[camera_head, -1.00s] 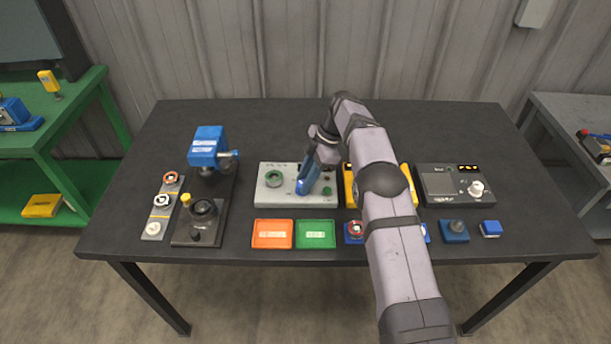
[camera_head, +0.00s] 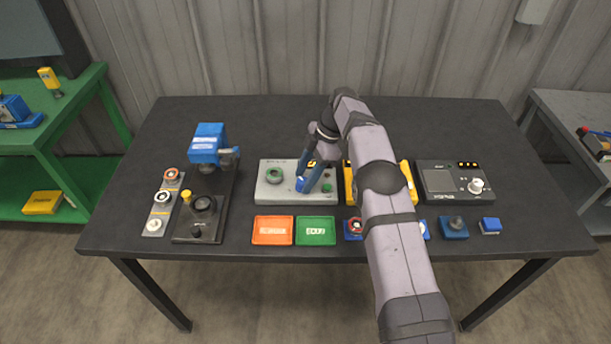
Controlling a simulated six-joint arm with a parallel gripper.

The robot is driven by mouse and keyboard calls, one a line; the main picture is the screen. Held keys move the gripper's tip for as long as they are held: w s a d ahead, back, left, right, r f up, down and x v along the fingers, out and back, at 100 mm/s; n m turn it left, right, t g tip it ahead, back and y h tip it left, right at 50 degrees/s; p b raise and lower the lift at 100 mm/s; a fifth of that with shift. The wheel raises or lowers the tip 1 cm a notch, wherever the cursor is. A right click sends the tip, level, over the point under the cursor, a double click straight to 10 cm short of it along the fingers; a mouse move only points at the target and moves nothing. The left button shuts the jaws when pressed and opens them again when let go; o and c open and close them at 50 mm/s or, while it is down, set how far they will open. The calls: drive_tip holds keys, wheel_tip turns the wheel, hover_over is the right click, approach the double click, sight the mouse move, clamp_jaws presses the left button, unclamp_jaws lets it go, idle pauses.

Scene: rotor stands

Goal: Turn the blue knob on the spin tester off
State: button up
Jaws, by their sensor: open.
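The light grey box (camera_head: 283,195), which I take for the spin tester, lies on the middle of the dark table. It carries a green ring-shaped part (camera_head: 274,176) at left and a small green button (camera_head: 326,188) at right. The blue knob (camera_head: 299,185) shows as a bright blue patch between them, partly hidden by my fingers. My gripper (camera_head: 309,187) points down over this box with its dark blue fingers apart. Its tips are at or just above the knob. I cannot tell whether they touch it. The knob's pointer position is not readable.
A yellow box (camera_head: 411,186) stands right of it, partly behind my arm. A dark box with a white knob (camera_head: 476,187) is further right. Orange (camera_head: 272,241) and green (camera_head: 316,242) trays lie in front. A blue-topped stand (camera_head: 208,148) rises at left. The table's back is clear.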

drive_tip(key=p+v, duration=0.1)
drive_tip(key=v, duration=0.4)
drive_tip(key=shift+r, duration=0.35)
drive_tip(key=shift+p+v, duration=0.85)
drive_tip(key=shift+p, duration=0.4)
drive_tip(key=shift+d+f, duration=0.1)
